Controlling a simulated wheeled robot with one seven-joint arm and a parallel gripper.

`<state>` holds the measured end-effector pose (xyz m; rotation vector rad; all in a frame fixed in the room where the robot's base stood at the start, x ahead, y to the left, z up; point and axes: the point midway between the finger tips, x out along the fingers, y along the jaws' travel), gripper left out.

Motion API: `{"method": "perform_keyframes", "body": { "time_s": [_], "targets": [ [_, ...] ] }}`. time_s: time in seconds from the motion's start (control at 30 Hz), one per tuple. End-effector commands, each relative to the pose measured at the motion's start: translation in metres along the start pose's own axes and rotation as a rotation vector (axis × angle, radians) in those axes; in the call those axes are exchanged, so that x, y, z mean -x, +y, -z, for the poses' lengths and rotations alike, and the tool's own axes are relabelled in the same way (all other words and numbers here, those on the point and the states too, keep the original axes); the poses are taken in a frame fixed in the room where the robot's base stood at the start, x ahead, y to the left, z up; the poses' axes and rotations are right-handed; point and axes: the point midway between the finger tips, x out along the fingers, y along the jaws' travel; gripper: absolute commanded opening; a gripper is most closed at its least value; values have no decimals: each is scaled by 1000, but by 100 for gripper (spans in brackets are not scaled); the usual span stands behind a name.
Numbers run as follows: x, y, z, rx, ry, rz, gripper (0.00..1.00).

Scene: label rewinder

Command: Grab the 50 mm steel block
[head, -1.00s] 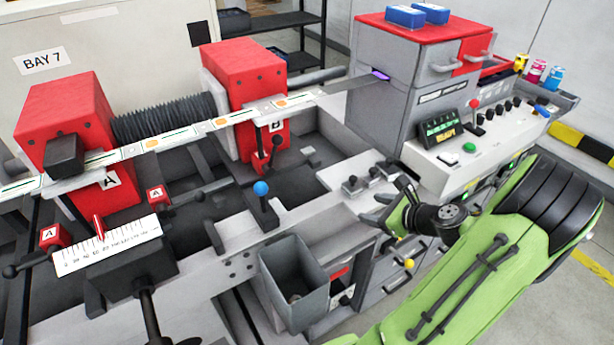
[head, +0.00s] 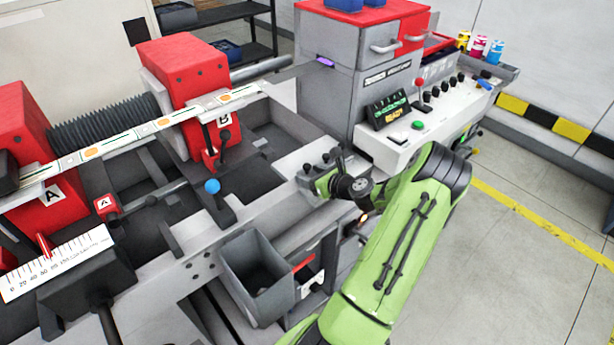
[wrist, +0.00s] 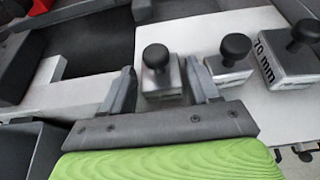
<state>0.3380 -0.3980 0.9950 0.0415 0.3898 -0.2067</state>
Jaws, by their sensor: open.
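Three steel blocks with black knobs stand in a row on a light grey ledge. In the wrist view the left block (wrist: 160,86) stands between the fingers of my gripper (wrist: 158,76), which is open. Its label is not readable. The middle block (wrist: 229,70) stands just right of the right finger, its label too blurred to read. The right block (wrist: 284,68) is marked 70 mm. I cannot tell from labels which one is 50 mm. In the head view my gripper (head: 318,184) is close to the blocks, partly hidden by my arm.
A grey open bin (head: 257,275) hangs below the ledge. A blue-knobbed lever (head: 212,187) stands to the left. The control panel (head: 400,140) with its READY screen rises to the right. Red clamps and a label web lie further left.

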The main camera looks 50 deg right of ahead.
Motion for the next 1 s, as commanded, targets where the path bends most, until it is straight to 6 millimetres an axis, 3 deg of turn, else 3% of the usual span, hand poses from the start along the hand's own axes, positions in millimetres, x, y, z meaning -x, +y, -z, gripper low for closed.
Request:
{"method": "perform_keyframes", "body": {
  "time_s": [0.1, 0.33, 0.67, 0.9, 1.0],
  "targets": [
    [-18, 0, 0, 1, -1, -1, 61],
    [-21, 0, 0, 1, 0, 1, 61],
    [-21, 0, 0, 1, 1, 0, 12],
    [-20, 0, -3, 3, -1, 0, 9],
    [-14, 0, -16, 5, -2, 1, 9]
  ]
}}
